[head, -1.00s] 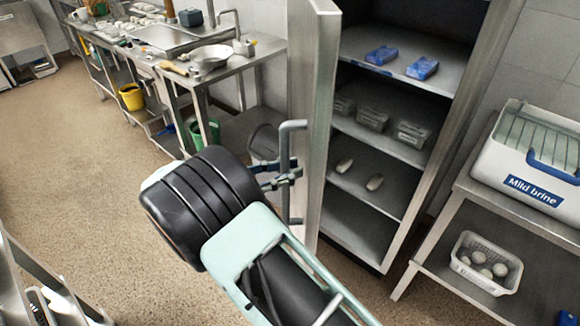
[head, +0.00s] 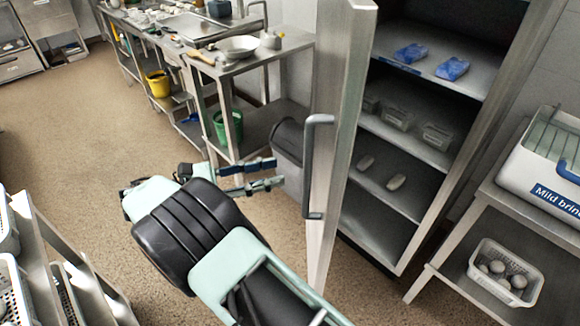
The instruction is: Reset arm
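My gripper (head: 272,173) is left of the tall metal cabinet's open door (head: 345,120). Its two blue-and-dark fingers point right with a gap between them and nothing held. The vertical grey door handle (head: 310,165) stands to the right of the fingertips, apart from them in the picture. My arm reaches in from the bottom, with its black and pale green links in front of the floor. The door stands open and the cabinet shelves (head: 425,85) show.
A grey bin (head: 288,145) stands behind the fingertips. A metal worktable (head: 270,48) with a bowl is at the back, with a green bucket (head: 226,127) below. A rack (head: 70,255) is at lower left, a brine-box stand (head: 490,200) at right. Open floor (head: 80,130) lies left.

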